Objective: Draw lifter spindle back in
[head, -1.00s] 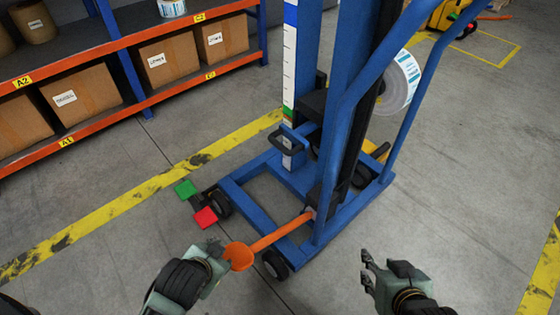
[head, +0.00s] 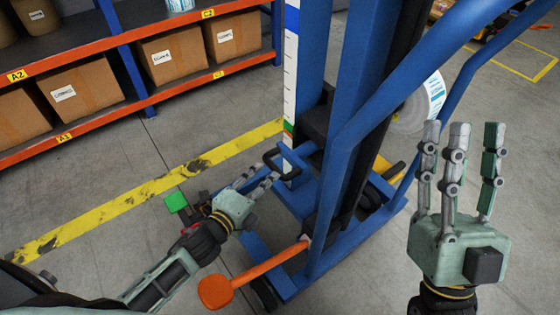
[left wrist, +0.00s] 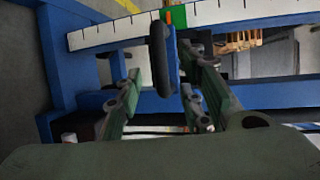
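The blue lifter (head: 352,130) stands in the middle of the head view, with a white scale strip (head: 291,70) on its mast. A black loop handle (head: 278,160) sticks out at its left side. My left gripper (head: 262,182) is open at this handle; in the left wrist view the handle (left wrist: 160,58) lies between its spread fingers, and I cannot tell whether they touch it. A white label roll (head: 425,105) shows behind the mast; the spindle itself is hidden. My right gripper (head: 462,150) is open and empty, fingers up, in front of the lifter's right side.
An orange lever (head: 250,272) juts from the lifter's base toward me. A green pedal (head: 176,202) is beside the base, with the red one mostly hidden by my left arm. A shelf with boxes (head: 170,58) stands at the back left. Floor is free at the right.

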